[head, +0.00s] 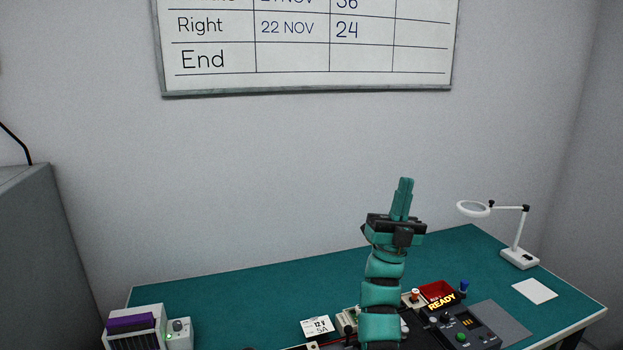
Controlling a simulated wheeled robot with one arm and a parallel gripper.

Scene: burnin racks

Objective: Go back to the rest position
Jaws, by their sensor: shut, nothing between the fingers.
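My gripper (403,200) points straight up in the head view, above the back of the teal desk (250,280). Its fingers are together, with nothing between them. My teal and black arm stands upright below it and hides part of the desk and the things on it.
A purple-topped rack (130,324) stands at the desk's left. Near my arm are a "12 V 5A" card (317,327), a red bin (437,291) and a control box (465,331) under a glowing READY sign. A magnifier lamp (519,256) stands at right. A whiteboard (300,88) hangs above.

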